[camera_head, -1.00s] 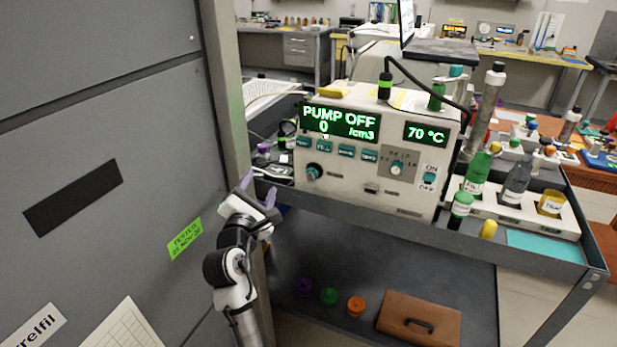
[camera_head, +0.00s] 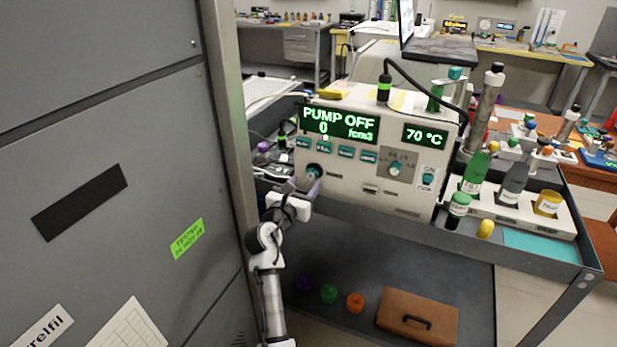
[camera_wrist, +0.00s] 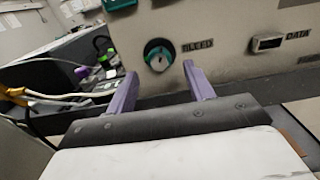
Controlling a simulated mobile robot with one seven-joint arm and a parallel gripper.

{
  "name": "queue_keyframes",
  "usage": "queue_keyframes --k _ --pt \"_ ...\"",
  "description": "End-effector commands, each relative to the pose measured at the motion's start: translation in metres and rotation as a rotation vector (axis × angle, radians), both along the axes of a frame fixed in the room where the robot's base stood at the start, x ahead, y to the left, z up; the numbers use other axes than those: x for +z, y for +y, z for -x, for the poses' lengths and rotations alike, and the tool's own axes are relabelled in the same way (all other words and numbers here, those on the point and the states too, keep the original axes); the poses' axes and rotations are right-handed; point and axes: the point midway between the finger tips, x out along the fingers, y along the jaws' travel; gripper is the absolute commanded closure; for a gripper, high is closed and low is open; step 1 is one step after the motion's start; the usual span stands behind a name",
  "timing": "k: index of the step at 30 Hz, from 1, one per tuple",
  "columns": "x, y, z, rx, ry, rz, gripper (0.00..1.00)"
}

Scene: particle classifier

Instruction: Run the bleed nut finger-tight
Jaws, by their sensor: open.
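The bleed nut is a round teal knob with a pale centre (camera_wrist: 157,55) on the instrument's front panel, beside a label that seems to read BLEED. In the head view it shows low on the left of the panel (camera_head: 313,170), partly behind my fingers. My gripper (camera_wrist: 160,74) is open, with its two purple fingers pointing at the panel. The nut appears between and slightly beyond the fingertips in the wrist view; I see no contact. In the head view my gripper (camera_head: 304,184) is just in front of the panel's lower left.
The white instrument (camera_head: 360,205) reads PUMP OFF, 0 and 70 °C. It stands on a grey cart (camera_head: 400,226) with bottles at right. A DATA port (camera_wrist: 268,43) is right of the nut. Cables (camera_wrist: 70,98) lie left. A grey cabinet (camera_head: 130,120) stands close on the left.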

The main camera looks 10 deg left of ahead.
Motion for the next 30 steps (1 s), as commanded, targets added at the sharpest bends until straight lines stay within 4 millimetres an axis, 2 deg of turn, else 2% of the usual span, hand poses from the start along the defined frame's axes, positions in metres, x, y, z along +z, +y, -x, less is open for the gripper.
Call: queue_keyframes --k 3,7,18,28,30 --pt "0.001 -0.006 -0.018 0.000 0.001 -0.001 0.47" --pt "0.000 -0.009 -0.030 0.000 0.000 -0.001 0.47" --pt "0.000 -0.011 -0.035 0.001 0.000 -0.001 0.47" --pt "0.000 -0.011 -0.035 0.001 0.000 -0.001 0.89" --pt "0.000 -0.011 -0.035 0.001 -0.001 -0.002 0.92"
